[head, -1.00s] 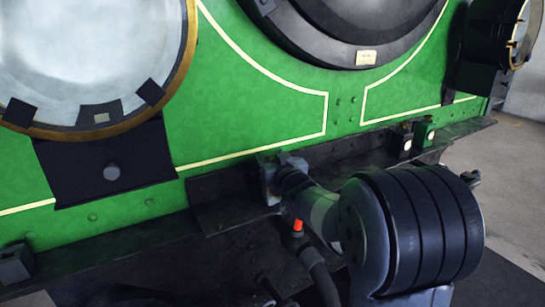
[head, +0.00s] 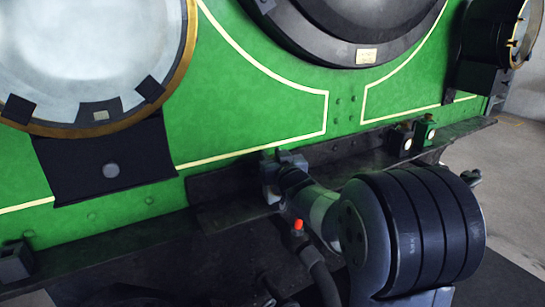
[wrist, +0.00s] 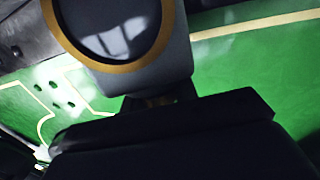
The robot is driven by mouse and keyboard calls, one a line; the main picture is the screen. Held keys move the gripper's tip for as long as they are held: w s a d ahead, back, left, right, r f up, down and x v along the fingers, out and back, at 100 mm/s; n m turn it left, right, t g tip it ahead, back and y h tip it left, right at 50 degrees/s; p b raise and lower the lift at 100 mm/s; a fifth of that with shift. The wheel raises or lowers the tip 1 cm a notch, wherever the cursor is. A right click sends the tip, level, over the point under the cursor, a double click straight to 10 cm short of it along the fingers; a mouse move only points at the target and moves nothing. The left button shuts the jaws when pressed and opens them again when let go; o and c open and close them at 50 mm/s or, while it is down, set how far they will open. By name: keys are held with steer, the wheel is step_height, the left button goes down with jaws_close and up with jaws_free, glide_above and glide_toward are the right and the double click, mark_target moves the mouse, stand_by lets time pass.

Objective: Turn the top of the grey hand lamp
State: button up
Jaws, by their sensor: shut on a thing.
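The grey hand lamp (wrist: 178,65) fills the upper middle of the wrist view. It has a brass-rimmed round glass and a narrow dark neck below the grey body in the picture. My gripper (wrist: 160,112) is the dark mass at the bottom of that view, shut on the lamp at its neck end. The exact finger contact is hidden in shadow. In the head view my gripper (head: 284,165) is at the ledge below the green front. Small grey-blue parts there blend together, so I cannot clearly tell lamp from jaws.
A dark ledge (head: 350,150) runs along the green front (head: 250,110). A small black lamp (head: 400,141) and a small green lamp (head: 424,132) stand on it to the right. A large round lamp (head: 90,60) is at left. Floor is open at right.

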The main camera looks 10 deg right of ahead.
steer(key=h+b, duration=0.1)
steer(key=b, duration=0.2)
steer(key=shift+w+d+f+m, duration=0.1)
steer(key=shift+d+f+m, duration=0.1)
steer(key=shift+m, duration=0.1)
steer(key=shift+h+b, duration=0.3)
steer(key=shift+b, duration=0.4)
steer(key=b, duration=0.2)
steer(key=shift+a+r+m+h+b, duration=0.2)
steer(key=shift+m+h+b, duration=0.1)
steer(key=shift+m+b, duration=0.1)
steer(key=o, duration=1)
steer(key=shift+s, duration=0.2)
steer(key=shift+s, duration=5.35)
